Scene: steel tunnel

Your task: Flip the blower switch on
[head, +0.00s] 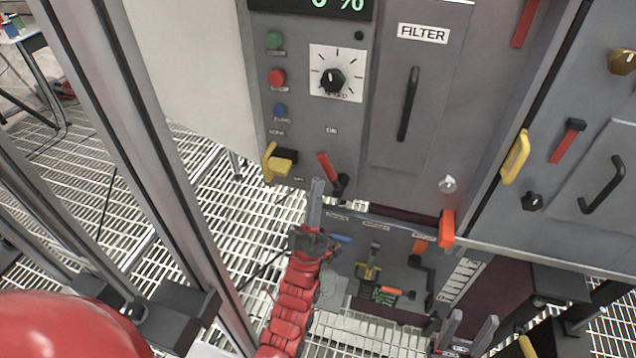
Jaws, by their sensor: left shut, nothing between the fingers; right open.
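A red-handled lever switch (326,166) sits low on the grey control panel (300,110), below a small label that seems to read ON. Its red handle tilts up and left from a black pivot. I cannot read a blower label on it. My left gripper (317,184) is shut and empty, its fingertips pointing up just below and left of the lever. In this view they overlap the panel's lower edge close to the lever; I cannot tell whether they touch it. My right gripper (465,328) is open and empty at the bottom, below the lower panel.
The panel also holds a black dial (332,80), green (274,40), red (277,77) and blue (280,111) buttons, and a yellow handle (277,163). A FILTER door (412,120) is right of it. A lower panel (350,235) carries more levers. Metal posts (150,150) stand left over grating.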

